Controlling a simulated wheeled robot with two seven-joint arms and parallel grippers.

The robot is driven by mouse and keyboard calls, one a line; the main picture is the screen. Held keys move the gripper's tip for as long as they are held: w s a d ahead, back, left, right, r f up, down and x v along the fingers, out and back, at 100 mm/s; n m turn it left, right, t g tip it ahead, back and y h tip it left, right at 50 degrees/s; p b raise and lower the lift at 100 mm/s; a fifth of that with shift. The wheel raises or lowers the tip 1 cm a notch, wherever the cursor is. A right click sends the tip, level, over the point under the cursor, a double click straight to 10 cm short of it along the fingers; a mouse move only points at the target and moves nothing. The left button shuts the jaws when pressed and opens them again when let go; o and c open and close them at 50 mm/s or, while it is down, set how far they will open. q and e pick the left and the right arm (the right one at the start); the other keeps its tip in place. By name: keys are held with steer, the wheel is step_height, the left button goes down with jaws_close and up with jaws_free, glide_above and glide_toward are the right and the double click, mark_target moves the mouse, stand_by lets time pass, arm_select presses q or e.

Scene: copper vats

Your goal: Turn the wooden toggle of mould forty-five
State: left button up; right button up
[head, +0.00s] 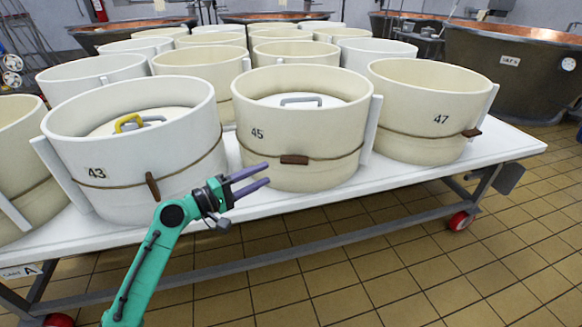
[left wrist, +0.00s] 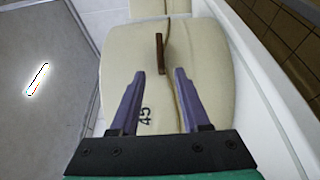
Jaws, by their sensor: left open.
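Mould forty-five (head: 290,125) is a cream round mould at the front middle of the white table, with a cord around its wall. Its brown wooden toggle (head: 294,160) lies level along the cord. My left gripper (head: 267,174) is open, with purple fingers pointing at the toggle from the left, just short of it. In the left wrist view the toggle (left wrist: 160,53) shows ahead of and between the fingertips (left wrist: 160,72), with the number 45 below on the wall. I see no contact. My right gripper is not in view.
Mould 43 (head: 130,180), its toggle standing nearly upright, is close on the left. Mould 47 (head: 425,105) is on the right. More moulds stand behind on the white table (head: 395,178). Tiled floor (head: 420,255) in front is clear. Copper vats (head: 510,85) stand behind.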

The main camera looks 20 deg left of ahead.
mark_target(288, 163)
arm_select(q)
steer(key=x, duration=0.9)
steer(key=shift+w+d+f, duration=0.1)
steer(key=shift+w+d, duration=0.15)
jaws_close()
